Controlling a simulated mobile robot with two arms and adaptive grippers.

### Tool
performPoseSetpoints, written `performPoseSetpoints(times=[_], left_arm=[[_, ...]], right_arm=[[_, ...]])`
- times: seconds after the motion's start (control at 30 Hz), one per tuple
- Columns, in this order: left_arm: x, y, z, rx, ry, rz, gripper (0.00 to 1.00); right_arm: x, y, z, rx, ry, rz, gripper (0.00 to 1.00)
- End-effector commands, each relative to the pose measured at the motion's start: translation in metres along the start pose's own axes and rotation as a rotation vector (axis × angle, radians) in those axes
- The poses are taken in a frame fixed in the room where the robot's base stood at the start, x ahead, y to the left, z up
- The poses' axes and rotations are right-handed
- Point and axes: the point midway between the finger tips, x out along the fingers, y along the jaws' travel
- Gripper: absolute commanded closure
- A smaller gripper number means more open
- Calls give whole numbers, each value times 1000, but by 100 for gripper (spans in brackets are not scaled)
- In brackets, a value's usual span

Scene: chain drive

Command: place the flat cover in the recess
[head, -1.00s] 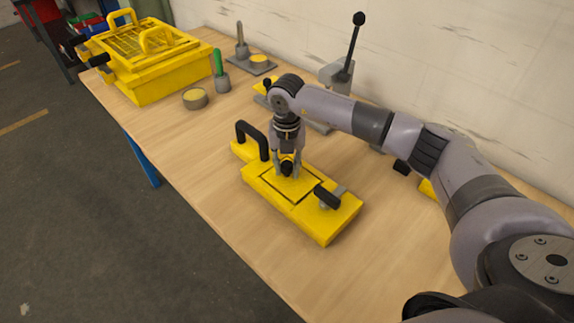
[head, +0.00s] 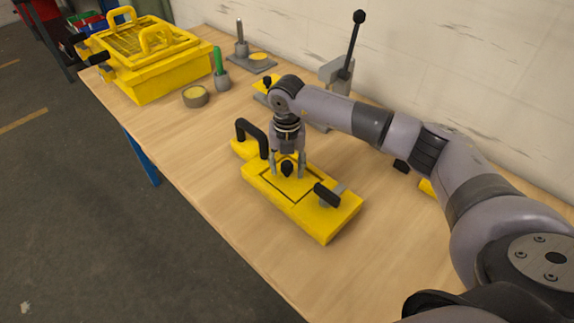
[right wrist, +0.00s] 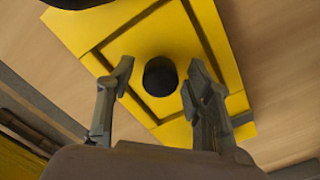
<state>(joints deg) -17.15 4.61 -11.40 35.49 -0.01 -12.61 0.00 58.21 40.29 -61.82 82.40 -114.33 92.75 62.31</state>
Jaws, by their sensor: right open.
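The flat cover (head: 291,187) is a yellow plate with a black knob (head: 287,168). It lies within the dark outline of the recess in the yellow fixture (head: 325,222), and looks about level with the fixture's top. My right gripper (head: 288,174) points down over the cover, open, with one finger on each side of the knob. In the right wrist view, the fingertips (right wrist: 159,69) stand apart from the knob (right wrist: 160,76), with gaps on both sides. A dark line borders the cover (right wrist: 173,38). My left gripper is not in view.
A black-handled clamp (head: 328,195) sits at the fixture's near right end, and a black arched handle (head: 252,133) at its far left. Behind stand a lever press (head: 350,60), a green-handled tool (head: 219,70) and a yellow box (head: 150,75). The wooden table is clear in front.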

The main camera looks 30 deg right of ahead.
Motion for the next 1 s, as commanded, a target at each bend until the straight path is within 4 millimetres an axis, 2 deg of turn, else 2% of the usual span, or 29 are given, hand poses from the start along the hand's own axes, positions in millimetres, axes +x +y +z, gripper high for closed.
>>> performPoseSetpoints(times=[0.17, 0.5, 0.63, 0.8, 1.0], left_arm=[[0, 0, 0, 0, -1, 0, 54], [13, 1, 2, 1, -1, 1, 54], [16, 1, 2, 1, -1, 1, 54], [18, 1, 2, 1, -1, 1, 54], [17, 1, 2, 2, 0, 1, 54]], right_arm=[[-12, 0, 1, 1, -3, 2, 53], [-83, 0, 1, 0, -4, 3, 53], [-105, 0, 1, 1, -3, 2, 53], [-121, 0, 0, 0, -2, 1, 53], [-124, 0, 0, 0, 0, 0, 53]])
